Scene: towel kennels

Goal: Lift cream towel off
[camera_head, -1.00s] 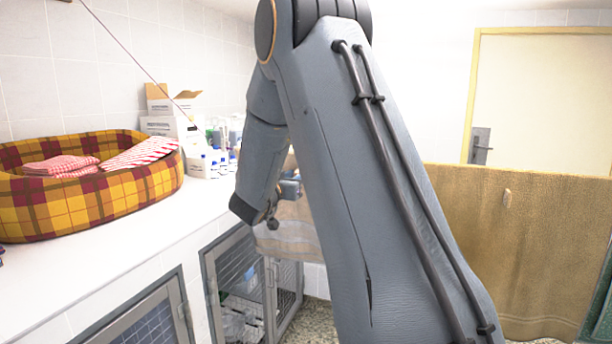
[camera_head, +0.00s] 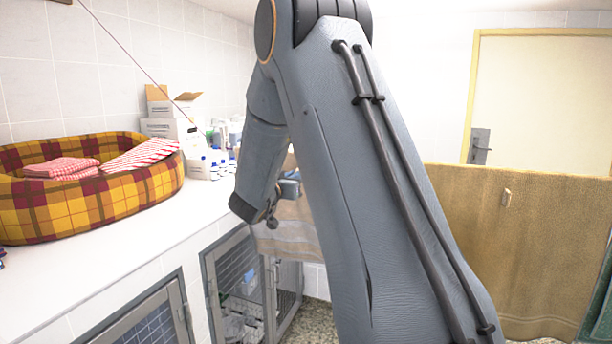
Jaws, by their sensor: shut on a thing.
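The cream towel (camera_head: 288,238) hangs beside the open kennel door, partly hidden behind my arm. Its pale lower edge shows below my gripper. My gripper (camera_head: 290,190) is at the towel's upper part, mostly hidden by my forearm, and is shut on the cloth. Whether the towel still touches a rail or door behind the arm cannot be seen.
A plaid pet bed (camera_head: 85,195) with red-and-white cloths stands on the white counter (camera_head: 120,245). Boxes (camera_head: 165,112) and bottles (camera_head: 208,165) stand behind it. A wire kennel door (camera_head: 285,290) is open below.

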